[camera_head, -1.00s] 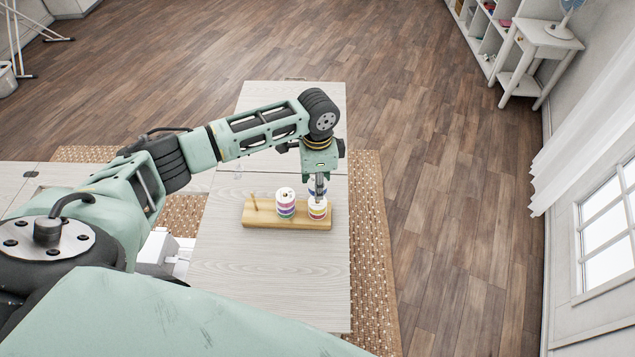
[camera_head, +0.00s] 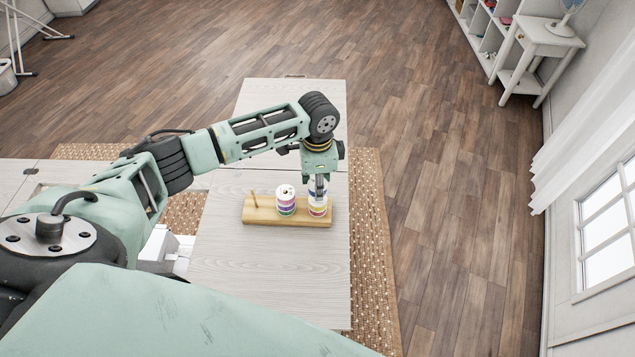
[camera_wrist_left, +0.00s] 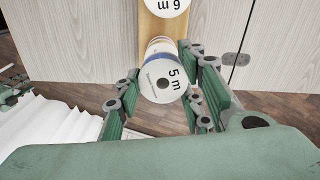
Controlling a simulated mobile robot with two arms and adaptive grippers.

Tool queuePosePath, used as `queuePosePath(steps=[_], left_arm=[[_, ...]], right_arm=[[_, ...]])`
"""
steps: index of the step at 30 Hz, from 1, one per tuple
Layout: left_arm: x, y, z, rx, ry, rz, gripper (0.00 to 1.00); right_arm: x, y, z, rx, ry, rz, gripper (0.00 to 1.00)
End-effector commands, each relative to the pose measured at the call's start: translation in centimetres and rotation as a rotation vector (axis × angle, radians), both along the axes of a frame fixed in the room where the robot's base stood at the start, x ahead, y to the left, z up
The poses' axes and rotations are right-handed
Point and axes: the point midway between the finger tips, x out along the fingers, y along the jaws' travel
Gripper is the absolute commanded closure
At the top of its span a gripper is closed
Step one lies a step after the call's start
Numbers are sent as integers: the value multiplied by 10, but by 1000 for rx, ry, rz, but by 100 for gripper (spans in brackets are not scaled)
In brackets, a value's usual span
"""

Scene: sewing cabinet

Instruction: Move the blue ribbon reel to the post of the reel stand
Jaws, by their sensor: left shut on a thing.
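The blue ribbon reel (camera_wrist_left: 163,82) has a white face marked "5 m" and a blue edge; it sits between my left gripper's fingers in the left wrist view. In the head view my left gripper (camera_head: 319,188) is over the right end of the wooden reel stand (camera_head: 274,222), shut on this reel, which is in line with the right stack (camera_head: 318,211). Whether the reel touches the stack below is too small to tell. The stand's left post (camera_head: 255,201) is bare. My right gripper is not in view.
A stack of coloured reels (camera_head: 286,200) stands on the middle of the stand, close beside my left gripper. The pale table (camera_head: 265,275) is clear in front of the stand. Its right edge is near the stand's right end.

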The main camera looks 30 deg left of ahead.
Motion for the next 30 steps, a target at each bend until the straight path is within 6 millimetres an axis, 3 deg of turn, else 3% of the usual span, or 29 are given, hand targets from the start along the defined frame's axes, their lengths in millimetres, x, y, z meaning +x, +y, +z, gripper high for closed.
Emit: queuePosePath(steps=[30], left_arm=[[0, 0, -26, 0, 0, 1, 84]], right_arm=[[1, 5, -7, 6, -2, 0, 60]])
